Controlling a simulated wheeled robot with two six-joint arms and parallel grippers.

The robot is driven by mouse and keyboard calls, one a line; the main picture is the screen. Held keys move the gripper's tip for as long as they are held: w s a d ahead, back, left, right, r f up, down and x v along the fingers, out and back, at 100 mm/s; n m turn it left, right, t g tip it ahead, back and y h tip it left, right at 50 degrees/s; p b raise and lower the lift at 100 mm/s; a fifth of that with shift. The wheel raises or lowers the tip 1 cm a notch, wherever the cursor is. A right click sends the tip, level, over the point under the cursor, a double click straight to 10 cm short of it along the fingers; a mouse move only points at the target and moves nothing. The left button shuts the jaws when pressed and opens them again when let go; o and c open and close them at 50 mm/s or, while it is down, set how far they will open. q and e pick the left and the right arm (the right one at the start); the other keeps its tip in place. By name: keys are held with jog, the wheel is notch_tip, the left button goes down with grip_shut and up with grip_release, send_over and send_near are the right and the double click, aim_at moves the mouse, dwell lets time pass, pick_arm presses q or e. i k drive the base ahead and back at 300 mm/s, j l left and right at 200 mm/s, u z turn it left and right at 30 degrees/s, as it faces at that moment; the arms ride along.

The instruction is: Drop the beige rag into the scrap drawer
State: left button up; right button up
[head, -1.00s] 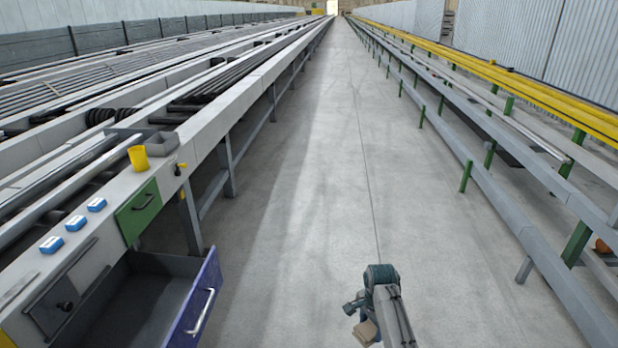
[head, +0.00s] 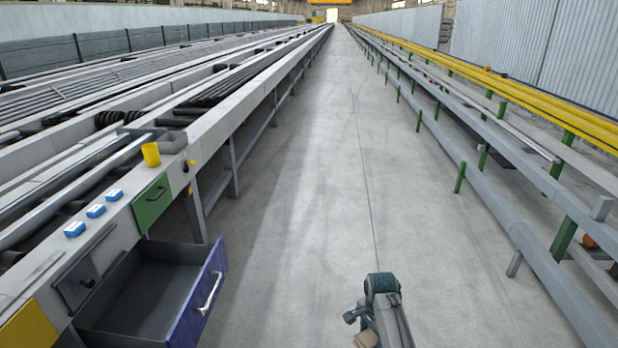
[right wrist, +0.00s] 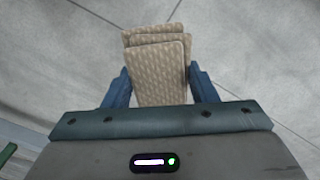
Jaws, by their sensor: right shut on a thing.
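The beige rag (right wrist: 157,72) is a folded, patterned cloth between the blue fingers of my right gripper (right wrist: 158,84) in the right wrist view. The gripper is shut on it, above bare floor. In the head view the rag (head: 366,338) shows only in part at the bottom edge, beside my right arm. The open drawer (head: 122,318) with a blue-purple front and a silver handle is pulled out of the table at the lower left. It looks empty inside. The rag is well to the right of it. My left gripper is not in view.
A shut green drawer (head: 152,203) sits beyond the open one. The concrete aisle (head: 320,200) is clear. A rack with yellow rails (head: 540,105) runs along the right.

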aim_at(176, 306)
jog(key=k+u, duration=0.1)
jog(key=u, duration=0.3)
jog(key=k+u, duration=0.1)
jog(key=u, duration=0.25)
jog(key=j+u, duration=0.1)
jog(key=u, duration=0.3)
jog(key=i+l+u, duration=0.45)
jog(key=u, duration=0.25)
jog(key=i+l+u, duration=0.15)
jog(key=l+u, duration=0.15)
jog(key=l, duration=0.15)
